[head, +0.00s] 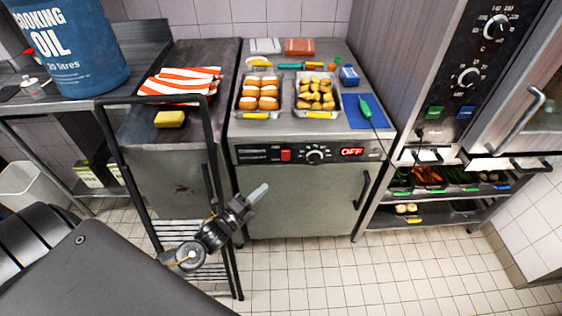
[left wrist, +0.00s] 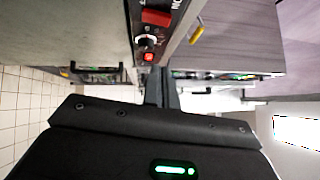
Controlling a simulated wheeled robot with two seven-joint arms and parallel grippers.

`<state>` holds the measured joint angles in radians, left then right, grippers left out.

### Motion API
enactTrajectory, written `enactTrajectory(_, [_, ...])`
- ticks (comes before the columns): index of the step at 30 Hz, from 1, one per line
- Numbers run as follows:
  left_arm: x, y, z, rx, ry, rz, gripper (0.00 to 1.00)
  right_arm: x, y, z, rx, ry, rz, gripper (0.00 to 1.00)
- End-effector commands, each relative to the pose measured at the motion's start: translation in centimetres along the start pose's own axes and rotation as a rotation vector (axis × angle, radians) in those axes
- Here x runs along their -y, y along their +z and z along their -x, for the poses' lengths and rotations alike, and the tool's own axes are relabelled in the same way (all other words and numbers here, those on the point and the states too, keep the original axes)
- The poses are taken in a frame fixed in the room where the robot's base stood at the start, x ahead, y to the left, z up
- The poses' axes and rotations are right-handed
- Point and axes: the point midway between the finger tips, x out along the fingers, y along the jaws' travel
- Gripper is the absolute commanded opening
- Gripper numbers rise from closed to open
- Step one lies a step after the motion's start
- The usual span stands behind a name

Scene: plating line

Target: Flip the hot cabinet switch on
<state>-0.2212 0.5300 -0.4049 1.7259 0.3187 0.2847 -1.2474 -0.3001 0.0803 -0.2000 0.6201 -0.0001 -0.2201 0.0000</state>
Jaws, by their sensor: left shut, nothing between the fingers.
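The hot cabinet (head: 300,205) is a grey-green unit with a dark control strip across its top front. On the strip is a red switch (head: 286,155), left of a round knob (head: 315,155). A red display (head: 352,152) at right reads OFF. In the left wrist view the red switch (left wrist: 157,17) and knob (left wrist: 147,41) show near the top. My left gripper (head: 259,192) is shut and empty, in front of the cabinet's left side, below and apart from the switch. Its shut fingers also show in the left wrist view (left wrist: 160,86). My right gripper is out of view.
Food trays (head: 260,82), a blue board (head: 365,122) and small items stand on the cabinet top. A black-framed cart (head: 123,190) stands close by the left arm. An oven (head: 468,75) is at right. The floor before the cabinet is clear.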

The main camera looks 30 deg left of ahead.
Motion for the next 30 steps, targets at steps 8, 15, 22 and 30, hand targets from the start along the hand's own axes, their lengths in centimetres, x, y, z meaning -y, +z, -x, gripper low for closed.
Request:
enactTrajectory(8, [0.4, 0.0, -4.6, 0.001, -0.004, 0.001, 0.0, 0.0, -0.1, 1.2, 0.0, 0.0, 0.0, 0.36])
enactTrajectory(15, [0.3, 0.1, -9.5, 0.001, -0.002, 0.001, 0.0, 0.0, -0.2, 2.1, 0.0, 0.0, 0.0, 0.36])
enactTrajectory(22, [0.1, 2.1, -11.7, 0.001, 0.0, -0.001, 0.0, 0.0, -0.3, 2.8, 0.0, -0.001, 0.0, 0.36])
enactTrajectory(30, [0.0, 2.8, -12.5, 0.0, 0.001, 0.002, 0.0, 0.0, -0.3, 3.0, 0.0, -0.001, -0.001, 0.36])
